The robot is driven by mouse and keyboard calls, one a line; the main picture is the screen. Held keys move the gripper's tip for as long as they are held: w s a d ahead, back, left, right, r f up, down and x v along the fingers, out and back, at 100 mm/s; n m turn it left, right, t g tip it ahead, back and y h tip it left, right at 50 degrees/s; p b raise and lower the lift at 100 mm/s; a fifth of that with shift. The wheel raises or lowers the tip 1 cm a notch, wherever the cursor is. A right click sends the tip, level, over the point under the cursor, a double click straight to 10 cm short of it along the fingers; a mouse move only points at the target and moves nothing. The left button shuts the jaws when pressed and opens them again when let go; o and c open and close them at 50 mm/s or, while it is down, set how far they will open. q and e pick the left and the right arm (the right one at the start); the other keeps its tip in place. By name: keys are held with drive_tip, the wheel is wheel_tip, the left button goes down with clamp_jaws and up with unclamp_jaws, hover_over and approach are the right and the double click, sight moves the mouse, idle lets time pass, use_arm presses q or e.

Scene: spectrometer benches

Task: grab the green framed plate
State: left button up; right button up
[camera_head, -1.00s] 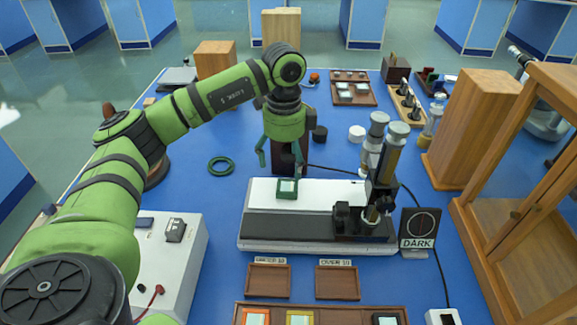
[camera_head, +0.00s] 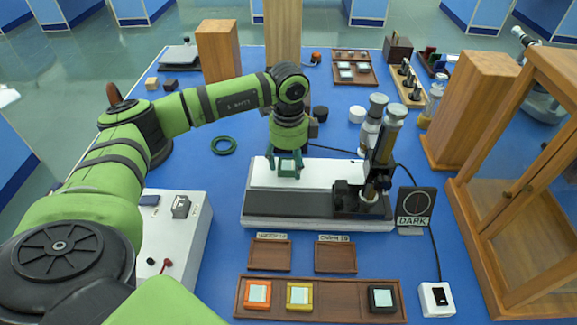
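The green framed plate (camera_head: 288,171) is small and square with a pale middle. It lies on the white top of the instrument bench (camera_head: 318,174), near its centre left. My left gripper (camera_head: 286,168) points down over it, with one finger at its left side and one at its right. The fingers partly hide the frame. I cannot tell whether they touch it. My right gripper is not in view.
A microscope-like column (camera_head: 383,155) and a DARK sign (camera_head: 414,207) stand to the right. Two small empty trays (camera_head: 270,256) lie in front, with a brown rack (camera_head: 343,290) of framed plates nearer. A green ring (camera_head: 223,146) lies on open blue table at left.

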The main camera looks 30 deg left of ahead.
use_arm(q)
drive_tip(key=c, duration=0.3)
drive_tip(key=shift+r, duration=0.1)
